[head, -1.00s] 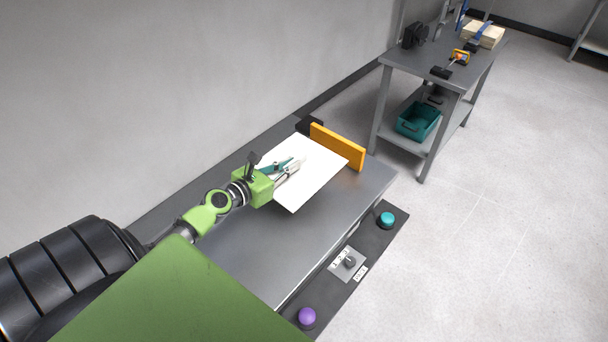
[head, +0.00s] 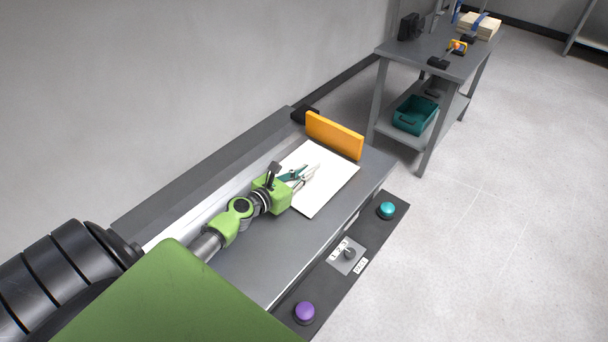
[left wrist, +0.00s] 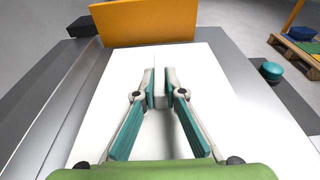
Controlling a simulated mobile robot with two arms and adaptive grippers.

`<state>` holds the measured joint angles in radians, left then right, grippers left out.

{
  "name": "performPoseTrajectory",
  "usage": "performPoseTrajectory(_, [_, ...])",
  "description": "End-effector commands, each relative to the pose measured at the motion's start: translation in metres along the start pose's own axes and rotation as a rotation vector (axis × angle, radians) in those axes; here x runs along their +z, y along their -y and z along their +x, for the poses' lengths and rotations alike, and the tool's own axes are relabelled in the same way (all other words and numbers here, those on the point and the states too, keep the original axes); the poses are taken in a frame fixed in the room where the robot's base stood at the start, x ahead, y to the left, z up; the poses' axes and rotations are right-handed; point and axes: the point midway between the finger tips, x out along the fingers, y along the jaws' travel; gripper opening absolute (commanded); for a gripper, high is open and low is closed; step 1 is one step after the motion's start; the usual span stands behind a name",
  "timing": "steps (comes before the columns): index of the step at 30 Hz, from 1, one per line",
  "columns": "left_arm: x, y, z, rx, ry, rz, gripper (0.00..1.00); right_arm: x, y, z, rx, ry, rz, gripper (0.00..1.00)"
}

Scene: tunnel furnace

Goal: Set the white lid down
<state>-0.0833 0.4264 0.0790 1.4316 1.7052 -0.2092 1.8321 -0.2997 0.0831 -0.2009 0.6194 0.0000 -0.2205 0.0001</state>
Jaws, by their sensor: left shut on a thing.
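The white lid (head: 330,188) is a flat, square white plate over the grey metal top (head: 240,255) in the head view. It lies level and low; I cannot tell whether it touches the metal. My left gripper (head: 308,175) is above the lid, shut on its small white grip. In the left wrist view the fingertips (left wrist: 162,88) close on that grip, and the white lid (left wrist: 225,110) spreads out under the fingers. The lid's near edge is partly hidden by the gripper body. My right gripper is not in view.
An orange upright plate (head: 335,135) stands just beyond the lid's far edge. A black block (head: 304,116) is beside it. Teal (head: 387,210) and purple (head: 305,311) buttons and a switch (head: 348,253) line the front panel. A grey workbench (head: 440,62) stands at the back right.

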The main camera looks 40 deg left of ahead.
Motion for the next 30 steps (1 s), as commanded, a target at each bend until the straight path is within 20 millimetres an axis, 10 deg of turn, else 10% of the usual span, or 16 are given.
performPoseTrajectory(5, [-0.002,0.000,0.001,0.000,0.001,0.000,0.00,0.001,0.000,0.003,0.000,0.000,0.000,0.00])
performPoseTrajectory(8, [-0.002,0.000,0.001,0.000,0.000,0.001,0.27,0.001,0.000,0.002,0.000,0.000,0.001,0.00])
performPoseTrajectory(21, [0.002,0.000,-0.002,0.000,0.000,0.001,0.27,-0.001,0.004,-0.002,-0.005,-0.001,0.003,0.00])
performPoseTrajectory(30, [-0.001,0.000,-0.049,-0.001,-0.003,0.001,0.27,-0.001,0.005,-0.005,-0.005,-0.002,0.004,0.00])
